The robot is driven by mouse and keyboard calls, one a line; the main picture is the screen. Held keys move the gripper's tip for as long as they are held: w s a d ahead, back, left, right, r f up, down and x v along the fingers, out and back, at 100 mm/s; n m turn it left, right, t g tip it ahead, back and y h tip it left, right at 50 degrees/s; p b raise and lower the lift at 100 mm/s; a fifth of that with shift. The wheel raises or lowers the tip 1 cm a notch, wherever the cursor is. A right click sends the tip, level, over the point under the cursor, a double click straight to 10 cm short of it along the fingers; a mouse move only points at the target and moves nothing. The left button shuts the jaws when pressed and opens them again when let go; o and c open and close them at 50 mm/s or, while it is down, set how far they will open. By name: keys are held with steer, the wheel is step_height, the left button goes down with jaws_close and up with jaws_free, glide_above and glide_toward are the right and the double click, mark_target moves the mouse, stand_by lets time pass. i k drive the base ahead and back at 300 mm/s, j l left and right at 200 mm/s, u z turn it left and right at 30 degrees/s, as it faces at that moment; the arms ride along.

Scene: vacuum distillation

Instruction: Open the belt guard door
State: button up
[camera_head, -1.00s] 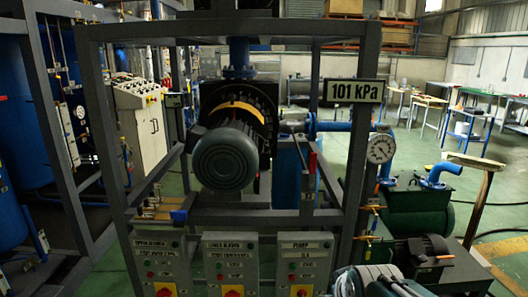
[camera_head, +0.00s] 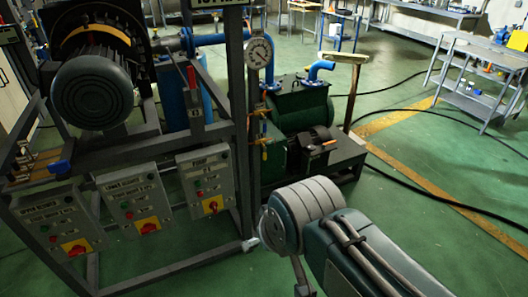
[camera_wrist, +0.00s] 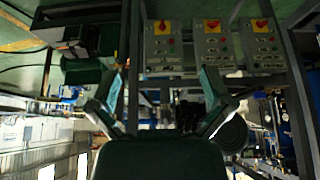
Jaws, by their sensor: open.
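A green pump unit (camera_head: 300,108) with a dark motor (camera_head: 312,148) stands on the floor right of the frame. A green box-like cover (camera_head: 274,155) sits beside that motor; I cannot tell whether it is the belt guard, and no door edge or handle shows clearly. The pump unit also appears upside down at the upper left of the wrist view (camera_wrist: 82,72). My gripper (camera_wrist: 161,80) is open and empty, its two fingers spread wide, apart from the machinery.
A dark metal frame (camera_head: 240,130) carries a large motor (camera_head: 91,92) and several grey control boxes (camera_head: 207,182) with red switches. A pressure gauge (camera_head: 259,53) and a wooden-topped post (camera_head: 351,85) flank the pump unit. Black cables cross the open green floor at right.

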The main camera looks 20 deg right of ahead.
mark_target(275, 166)
steer(key=i+l, duration=0.25)
steer(key=l, duration=0.15)
steer(key=i+l, duration=0.25)
steer(key=l, duration=0.2)
steer(key=i+l, duration=0.2)
steer(key=l, duration=0.2)
steer(key=i+l, duration=0.25)
steer(key=l, duration=0.2)
steer(key=i+l, duration=0.25)
steer(key=l, duration=0.15)
steer(key=i+l, duration=0.25)
steer(key=l, duration=0.15)
